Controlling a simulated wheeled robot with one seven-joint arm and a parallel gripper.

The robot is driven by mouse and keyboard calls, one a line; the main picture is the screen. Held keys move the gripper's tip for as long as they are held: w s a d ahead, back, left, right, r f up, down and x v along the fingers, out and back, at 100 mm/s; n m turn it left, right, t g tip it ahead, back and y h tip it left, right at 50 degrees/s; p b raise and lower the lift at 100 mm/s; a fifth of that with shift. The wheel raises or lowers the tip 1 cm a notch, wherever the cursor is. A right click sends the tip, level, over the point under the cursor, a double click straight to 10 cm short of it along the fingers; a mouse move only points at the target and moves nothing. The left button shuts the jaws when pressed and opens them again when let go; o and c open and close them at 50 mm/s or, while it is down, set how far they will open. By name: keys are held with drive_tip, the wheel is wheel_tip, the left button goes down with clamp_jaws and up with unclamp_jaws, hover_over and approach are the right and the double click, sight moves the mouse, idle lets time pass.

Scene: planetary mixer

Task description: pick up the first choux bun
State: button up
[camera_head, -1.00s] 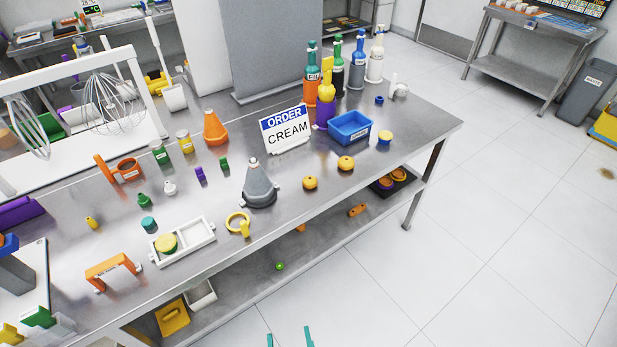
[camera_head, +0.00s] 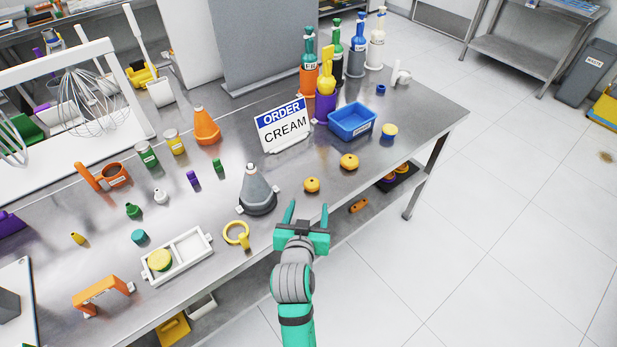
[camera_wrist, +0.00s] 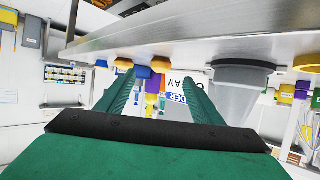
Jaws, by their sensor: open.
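Two round orange-yellow choux buns lie on the steel table: one bun (camera_head: 312,185) near the front edge, the other bun (camera_head: 349,161) further right and back. I cannot tell which one counts as first. My green gripper (camera_head: 306,208) is open and empty at the table's front edge, its fingers pointing at the table, just short of the nearer bun. In the wrist view, the fingers (camera_wrist: 153,90) frame small orange shapes, probably the buns (camera_wrist: 159,66), along the table edge; the view looks upside down.
A grey cone (camera_head: 257,190) stands left of the nearer bun. The order sign (camera_head: 283,127) and blue bin (camera_head: 352,121) stand behind. A yellow ring (camera_head: 236,235) and white tray (camera_head: 190,250) lie to the left. A yellow-topped piece (camera_head: 388,131) sits to the right.

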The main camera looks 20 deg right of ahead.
sight(311, 187)
drive_tip(key=x, duration=0.4)
drive_tip(key=shift+w+d+r, duration=0.1)
drive_tip(key=shift+w+r, duration=0.2)
drive_tip(key=shift+w, duration=0.05)
drive_tip(key=shift+w+d+f, duration=0.2)
drive_tip(key=shift+w+f, duration=0.15)
drive_tip(key=shift+w, duration=0.2)
drive_tip(key=shift+x, duration=2.8)
drive_tip(key=shift+w+r, duration=0.1)
drive_tip(key=shift+r, duration=0.05)
drive_tip(key=c, duration=1.1)
